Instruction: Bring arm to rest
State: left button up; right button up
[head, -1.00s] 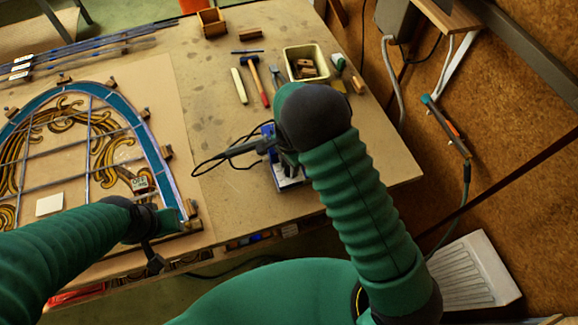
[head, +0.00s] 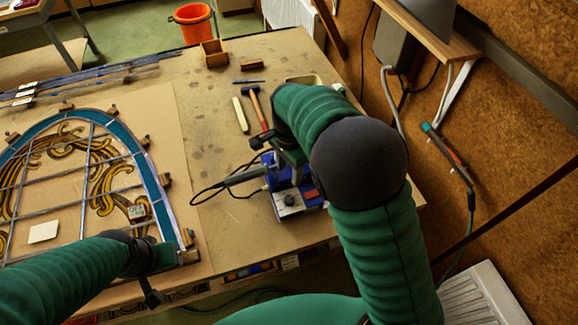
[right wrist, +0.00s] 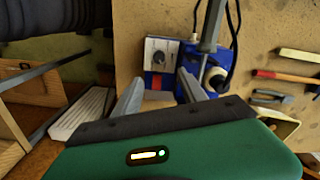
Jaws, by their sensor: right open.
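My right gripper (head: 280,158) hangs over the blue soldering station (head: 290,203) near the table's front edge. In the right wrist view its two grey fingers (right wrist: 160,88) are apart, with nothing held between them. A grey-handled iron (head: 242,177) with a black cable sits at the station. My left gripper (head: 170,275) is low beside the lower right corner of the leaded panel (head: 75,185); its jaw opening is unclear.
My right arm partly hides a tray. A wall shelf (head: 430,30) and a hanging tool (head: 447,150) are at right.

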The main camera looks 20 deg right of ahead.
jog(key=shift+w+r, duration=0.1)
jog(key=shift+r, duration=1.15)
